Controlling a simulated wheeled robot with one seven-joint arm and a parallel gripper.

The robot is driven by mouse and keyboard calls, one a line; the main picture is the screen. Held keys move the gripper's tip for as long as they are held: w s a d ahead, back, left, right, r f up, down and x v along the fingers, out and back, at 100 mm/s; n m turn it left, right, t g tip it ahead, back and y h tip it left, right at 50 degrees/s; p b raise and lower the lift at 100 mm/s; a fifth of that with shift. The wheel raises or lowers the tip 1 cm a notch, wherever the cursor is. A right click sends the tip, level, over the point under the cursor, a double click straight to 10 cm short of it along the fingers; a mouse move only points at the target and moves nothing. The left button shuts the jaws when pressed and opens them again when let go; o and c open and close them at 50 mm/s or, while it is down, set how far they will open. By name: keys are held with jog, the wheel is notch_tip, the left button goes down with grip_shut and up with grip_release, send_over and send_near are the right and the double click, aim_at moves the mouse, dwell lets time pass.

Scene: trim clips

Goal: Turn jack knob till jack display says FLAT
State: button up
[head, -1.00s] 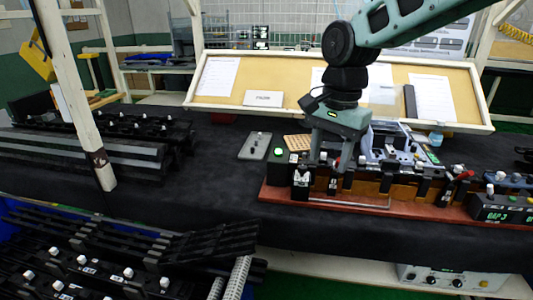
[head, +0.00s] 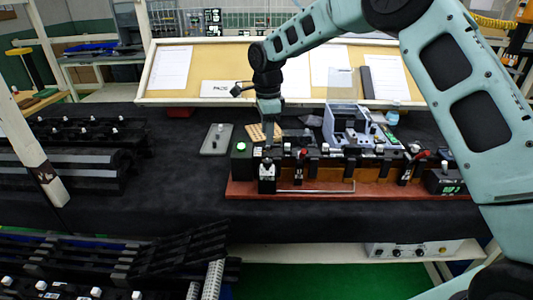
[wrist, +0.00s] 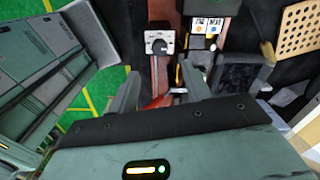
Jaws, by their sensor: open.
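My gripper (head: 269,138) points down at the left end of the red-based fixture, partly hidden by its own wrist in the head view. In the wrist view my gripper (wrist: 162,84) has two fingers apart with nothing held between them. A black box with a green display (head: 447,187) stands at the fixture's right, partly cut off by my arm. Its text is too small to read.
The red base (head: 315,191) carries clamps with red handles (head: 415,156). A green-lit black box (head: 241,147) stands at its left end. A grey plate (head: 216,139) and a perforated tan block (head: 262,133) lie behind. Black cloth is clear in front.

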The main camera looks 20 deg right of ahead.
aim_at(267, 160)
notch_tip(267, 160, down, 9)
jog(key=shift+f+p, duration=0.15)
jog(key=shift+p, duration=1.05)
jog(key=c, duration=1)
